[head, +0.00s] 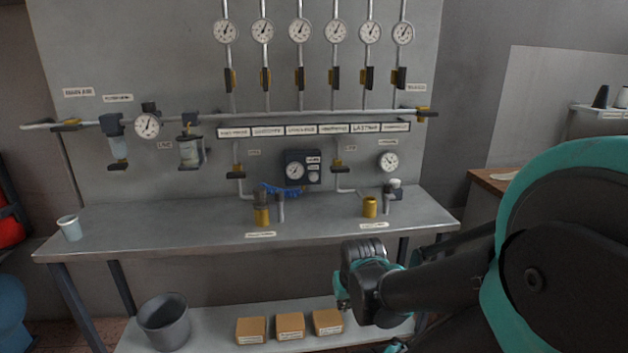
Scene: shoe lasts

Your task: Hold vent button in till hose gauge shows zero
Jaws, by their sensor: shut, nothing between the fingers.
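A dark box (302,168) on the wall panel, above the bench, carries a round gauge (294,171), small pale plates and a pale round button-like part (314,177). A blue coiled hose (280,190) hangs just below it. The label text is too small to read, so I cannot tell for sure which part is the vent button. The gauge's needle is too small to read. Another round gauge (388,161) hangs further right. My gripper (343,298) is shut and empty, low in front of the bench, well apart from the box. Its fingertips are hard to make out.
The grey bench (160,233) holds a pale cup (69,228), yellow-based fittings (262,215) and a yellow cup (370,207). Pipes with valves and several gauges cover the panel above. A grey bucket (164,322) and cardboard boxes (290,326) stand on the lower shelf.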

